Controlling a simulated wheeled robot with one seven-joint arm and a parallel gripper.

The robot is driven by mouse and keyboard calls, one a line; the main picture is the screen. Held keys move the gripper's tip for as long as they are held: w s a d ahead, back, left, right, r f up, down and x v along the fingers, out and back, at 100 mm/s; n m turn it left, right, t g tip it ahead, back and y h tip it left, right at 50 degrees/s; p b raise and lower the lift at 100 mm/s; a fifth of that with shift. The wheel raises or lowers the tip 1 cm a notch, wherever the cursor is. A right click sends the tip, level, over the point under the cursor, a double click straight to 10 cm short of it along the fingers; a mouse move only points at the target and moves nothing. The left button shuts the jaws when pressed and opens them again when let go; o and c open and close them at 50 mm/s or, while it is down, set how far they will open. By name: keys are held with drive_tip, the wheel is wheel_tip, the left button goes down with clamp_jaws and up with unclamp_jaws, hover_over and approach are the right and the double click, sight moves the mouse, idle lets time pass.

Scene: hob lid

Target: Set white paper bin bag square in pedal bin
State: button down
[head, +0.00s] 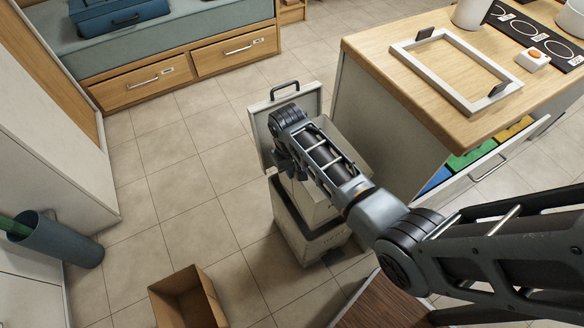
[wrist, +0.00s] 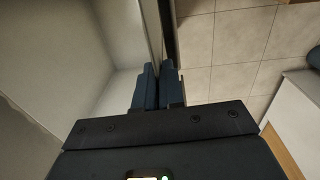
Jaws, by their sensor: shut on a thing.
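The pedal bin (head: 303,241) is a pale box with a dark rim, standing on the tiled floor. Its lid (head: 268,122) is up at the back, with a black handle. The white paper bin bag (head: 307,199) is a stiff, pale open box at the bin's mouth, rising well above the rim. My arm covers much of it, and I cannot tell how deep or how square it sits. My gripper (head: 284,164) is shut on the bag's upper edge on the left side. In the wrist view, the fingers (wrist: 158,74) pinch that thin wall beside the pale bag interior (wrist: 75,50).
A wooden counter (head: 372,88) with a white frame (head: 403,72) and an open drawer (head: 475,180) stands right of the bin. A cardboard box (head: 187,298) lies front left. A blue-grey cylinder (head: 62,240) is at far left. The floor left of the bin is clear.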

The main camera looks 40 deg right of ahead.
sight(292, 193)
drive_tip(key=shift+f+b, duration=5.15)
drive_tip(key=shift+f, duration=2.15)
drive_tip(key=f+b, duration=0.4)
drive_tip(key=a+f+b, duration=0.1)
drive_tip(key=f+b, duration=0.3)
drive_tip(key=f, duration=0.1)
drive_tip(key=s+a+f+b, duration=0.1)
drive_tip(key=f+b, duration=0.3)
drive_tip(key=f, duration=0.1)
drive_tip(key=shift+a, duration=0.2)
drive_tip(key=c, duration=1.6)
unclamp_jaws()
drive_tip(key=shift+n, duration=0.4)
drive_tip(key=a, duration=0.2)
drive_tip(key=a+f, duration=0.1)
drive_tip(key=a, duration=0.1)
drive_tip(key=w+a, duration=0.1)
drive_tip(key=a, duration=0.2)
drive_tip(key=shift+f, duration=0.2)
drive_tip(key=o, duration=0.4)
drive_tip(key=shift+m, duration=0.3)
drive_tip(key=d, duration=0.9)
drive_tip(key=shift+w+r, duration=0.2)
drive_tip(key=shift+r, duration=0.05)
drive_tip(key=shift+o, duration=0.2)
drive_tip(key=shift+s+d+r, duration=0.1)
drive_tip(key=shift+d+r, duration=0.15)
drive_tip(key=shift+d, duration=0.25)
